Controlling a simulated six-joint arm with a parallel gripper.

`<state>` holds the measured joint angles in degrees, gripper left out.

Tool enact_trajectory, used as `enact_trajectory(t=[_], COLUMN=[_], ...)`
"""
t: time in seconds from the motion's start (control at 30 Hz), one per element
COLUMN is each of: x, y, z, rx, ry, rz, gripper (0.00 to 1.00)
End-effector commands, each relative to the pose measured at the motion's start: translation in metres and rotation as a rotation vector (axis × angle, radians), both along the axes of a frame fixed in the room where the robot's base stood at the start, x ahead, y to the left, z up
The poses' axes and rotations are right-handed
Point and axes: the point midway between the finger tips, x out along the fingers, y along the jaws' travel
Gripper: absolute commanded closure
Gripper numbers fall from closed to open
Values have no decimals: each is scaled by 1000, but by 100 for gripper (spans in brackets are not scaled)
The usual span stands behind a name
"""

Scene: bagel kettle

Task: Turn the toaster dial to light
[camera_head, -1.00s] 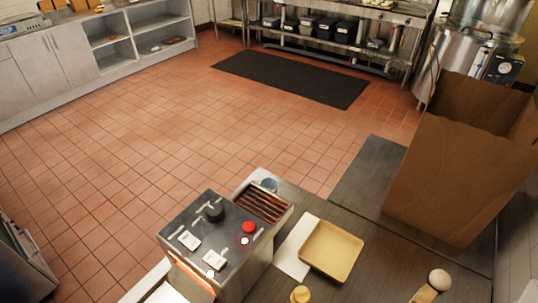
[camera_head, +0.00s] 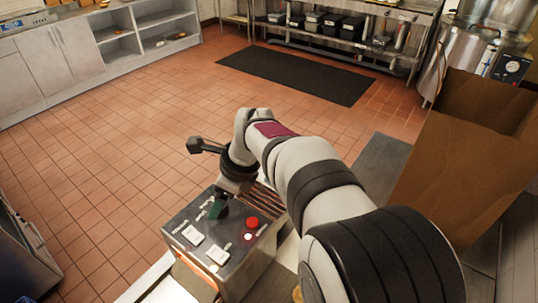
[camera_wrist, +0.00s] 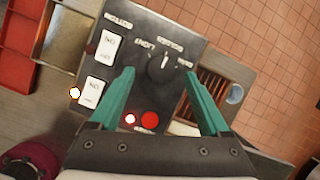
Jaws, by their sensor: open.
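The toaster (camera_head: 248,268) stands on the counter at the bottom of the head view, its slots partly covered by my arm. Its top panel (camera_wrist: 150,32) fills the middle of the wrist view. The black dial (camera_wrist: 158,68) carries a pale pointer mark, and small labels around it are too blurred to read surely. My gripper (camera_wrist: 160,76) is open, its teal fingers on either side of the dial in the wrist view. Contact with the dial cannot be told. In the head view my gripper (camera_head: 220,208) is over the dial and largely hides it.
Two white rocker switches (camera_wrist: 106,46), a red button (camera_wrist: 149,119) and a lit lamp (camera_wrist: 130,118) share the panel close to my fingers. A tall brown cardboard box (camera_head: 462,170) stands on the right. Open tiled floor lies beyond the counter.

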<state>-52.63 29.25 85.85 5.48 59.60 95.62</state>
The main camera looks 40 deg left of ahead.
Motion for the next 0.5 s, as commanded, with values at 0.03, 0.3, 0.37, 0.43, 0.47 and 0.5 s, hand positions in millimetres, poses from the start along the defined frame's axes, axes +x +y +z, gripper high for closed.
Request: enact_trajectory(t=[0.03,0.3,0.37,0.43,0.47,0.5], x=[-1,-1,-1,-1,-1,-1], y=[3,10,10,10,10,10], z=[-7,-24,-25,-24,-24,-24], rx=[0,1,1,1,1,1], ry=[1,-1,-1,-1,-1,-1], rz=[0,1,1,1,1,1], gripper=[20,20,20,20,20,20])
